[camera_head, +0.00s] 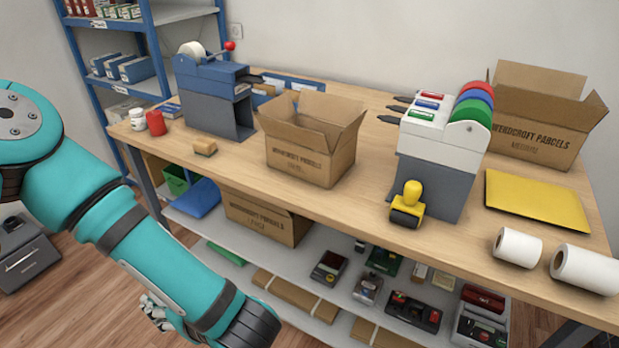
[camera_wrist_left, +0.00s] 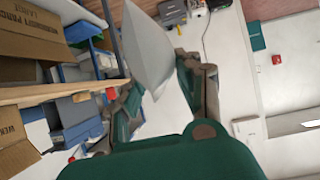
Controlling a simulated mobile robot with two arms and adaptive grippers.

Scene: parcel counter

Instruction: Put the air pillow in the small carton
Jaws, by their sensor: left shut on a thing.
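The small carton (camera_head: 305,160) stands open-topped on the counter in the head view, flaps spread; I see nothing of its floor. The air pillow (camera_wrist_left: 150,45) is a pale, whitish cushion in the left wrist view. My left gripper (camera_wrist_left: 165,85) is shut on it, with dark fingers on either side and the pillow sticking out beyond them. In the head view my left arm comes in from the left and runs low in front of the counter, left of the carton; the pillow does not show there. My right gripper is not in view.
A tape dispenser (camera_head: 215,95) stands left of the small carton, a label dispenser (camera_head: 440,150) right of it. A medium carton (camera_head: 540,120), yellow mailer (camera_head: 535,198) and white rolls (camera_head: 517,247) are farther right. A yellow-handled stamp (camera_head: 408,205) sits near the front edge. The lower shelf holds goods.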

